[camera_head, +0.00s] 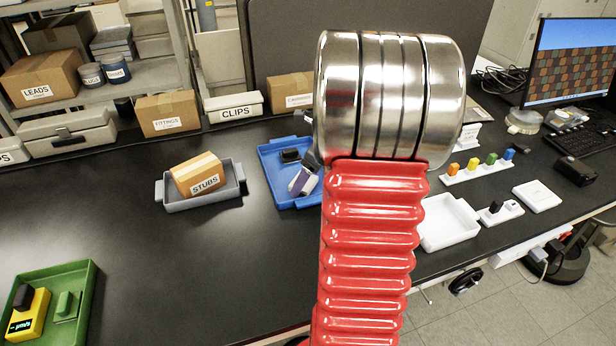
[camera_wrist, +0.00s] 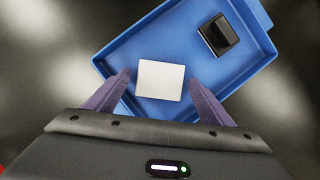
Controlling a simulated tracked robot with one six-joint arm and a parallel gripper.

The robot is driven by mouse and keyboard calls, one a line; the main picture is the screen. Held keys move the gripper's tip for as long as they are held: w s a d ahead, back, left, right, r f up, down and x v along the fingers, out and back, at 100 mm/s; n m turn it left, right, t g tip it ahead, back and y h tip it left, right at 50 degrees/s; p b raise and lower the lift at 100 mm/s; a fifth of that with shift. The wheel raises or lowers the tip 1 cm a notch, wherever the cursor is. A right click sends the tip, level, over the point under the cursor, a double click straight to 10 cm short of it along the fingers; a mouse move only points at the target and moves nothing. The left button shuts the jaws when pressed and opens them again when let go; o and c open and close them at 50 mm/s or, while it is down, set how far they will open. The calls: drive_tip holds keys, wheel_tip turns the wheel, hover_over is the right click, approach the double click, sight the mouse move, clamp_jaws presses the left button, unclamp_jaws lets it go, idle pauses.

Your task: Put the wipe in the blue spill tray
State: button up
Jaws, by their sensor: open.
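The blue spill tray (camera_head: 270,165) stands on the black bench, partly hidden behind my arm in the head view; it fills much of the wrist view (camera_wrist: 120,62). A white square, which looks like the wipe (camera_wrist: 160,80), shows within the tray's outline, between my fingers. My gripper (camera_wrist: 160,76) is open, with purple fingers on either side of the white square and a visible gap on both sides. In the head view my gripper (camera_head: 304,181) is over the tray. Whether the square rests flat on the tray floor is hard to tell.
A small black block (camera_wrist: 219,35) sits in the tray's far right part. A grey tray (camera_head: 205,203) with a STUBS box (camera_head: 198,174) stands to the left. A white tray (camera_head: 448,222) is to the right. A green tray (camera_head: 75,280) is at front left. Bench between is clear.

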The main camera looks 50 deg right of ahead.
drive_tip(key=v, duration=1.2)
drive_tip(key=shift+w, duration=0.1)
idle(0.4)
drive_tip(key=w+a+r+n+h, duration=0.1)
drive_tip(key=a+r+n, duration=0.2)
drive_tip(key=a+n, duration=1.5)
drive_tip(key=s+a+f+n, duration=0.1)
drive_tip(key=s+a+n, duration=0.3)
drive_tip(key=a+n, duration=0.3)
drive_tip(key=s+a+f+n+t, duration=0.1)
drive_tip(key=s+a+n, duration=0.2)
drive_tip(key=a+n, duration=0.4)
drive_tip(key=a, duration=0.4)
drive_tip(key=shift+s+a+n, duration=0.2)
drive_tip(key=shift+s+n, duration=0.2)
